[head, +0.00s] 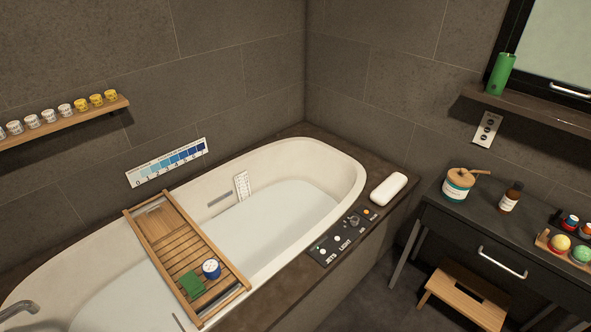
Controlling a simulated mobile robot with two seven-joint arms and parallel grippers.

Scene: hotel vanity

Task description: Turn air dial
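A dark control panel (343,238) lies on the brown rim of the bathtub, at its front right side. It carries a row of small controls with white labels; I can read "JETS" and "LIGHT", while the labels farther back are too small to read surely. A round dark knob (354,221) stands on the panel toward the far end, beside a small orange button (366,211). A pale round button (337,238) and a small green light (318,247) are nearer. The knob's setting is too small to tell. Neither of my grippers is in view.
The bathtub (352,168) holds water, with a wooden tray (160,222) across it. A white pillow (388,188) lies on the rim beyond the panel. A dark vanity (440,200) and wooden stool (466,292) stand to the right. The space above the panel is clear.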

